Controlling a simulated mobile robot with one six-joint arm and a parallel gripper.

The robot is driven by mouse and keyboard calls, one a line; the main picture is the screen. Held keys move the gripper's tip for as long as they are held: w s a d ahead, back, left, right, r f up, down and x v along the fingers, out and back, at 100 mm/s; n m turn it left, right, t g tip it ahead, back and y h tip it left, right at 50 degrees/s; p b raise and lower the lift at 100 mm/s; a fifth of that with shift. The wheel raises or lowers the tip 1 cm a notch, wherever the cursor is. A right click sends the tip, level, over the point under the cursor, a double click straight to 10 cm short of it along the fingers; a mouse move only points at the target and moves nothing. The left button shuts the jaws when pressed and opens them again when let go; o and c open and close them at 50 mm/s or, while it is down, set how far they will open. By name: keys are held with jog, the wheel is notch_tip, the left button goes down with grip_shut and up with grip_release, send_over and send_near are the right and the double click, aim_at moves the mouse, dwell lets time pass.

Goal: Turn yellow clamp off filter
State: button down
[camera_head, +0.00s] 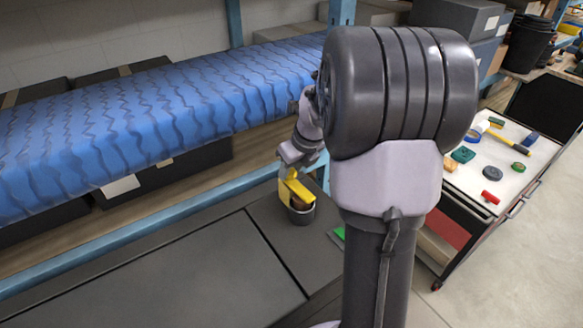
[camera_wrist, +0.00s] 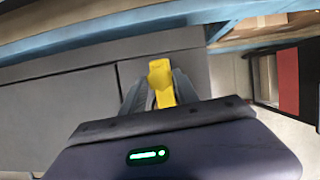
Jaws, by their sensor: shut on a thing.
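The yellow clamp (camera_head: 291,187) stands above a small dark cup-shaped thing (camera_head: 301,213) on the dark grey bench top in the head view. Something brownish shows inside the cup; I cannot tell whether it is the filter. My gripper (camera_head: 287,172) is shut on the yellow clamp from above. In the wrist view the yellow clamp (camera_wrist: 160,78) sits between the two grey fingers of my gripper (camera_wrist: 158,95). The cup is hidden there. My arm hides part of the bench in the head view.
A shelf with a blue patterned cover (camera_head: 150,120) and dark boxes runs behind the bench. A blue rail (camera_head: 120,252) edges the shelf. A tool cart (camera_head: 515,185) with several small items stands at the right. The bench top left of the cup is clear.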

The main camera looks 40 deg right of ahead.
jog(key=n+p, duration=0.1)
jog(key=n, duration=0.1)
jog(key=n+y+p, duration=0.1)
jog(key=n, duration=0.1)
jog(key=shift+d+r+y, duration=0.15)
jog(key=shift+d+y, duration=0.05)
jog(key=shift+y, duration=0.1)
jog(key=n+p, duration=0.2)
jog(key=n+g+y+p, duration=0.1)
jog(key=n+p, duration=0.1)
jog(key=shift+w+d+n+y, duration=0.15)
jog(key=shift+n+y, duration=0.15)
jog(key=n+p, duration=0.2)
jog(key=n+g+y+p, duration=0.1)
jog(key=n+p, duration=0.1)
jog(key=shift+w+d+n+g, duration=0.1)
jog(key=shift+w+n+g, duration=0.1)
jog(key=shift+n+g, duration=0.1)
jog(key=shift+w+n+g+p, duration=0.15)
jog(key=shift+n+g+p, duration=0.55)
jog(key=shift+n+p, duration=1.25)
jog(key=shift+n, duration=0.25)
jog(key=c, duration=0.9)
grip_release()
jog(key=shift+c, duration=0.2)
jog(key=shift+d, duration=0.1)
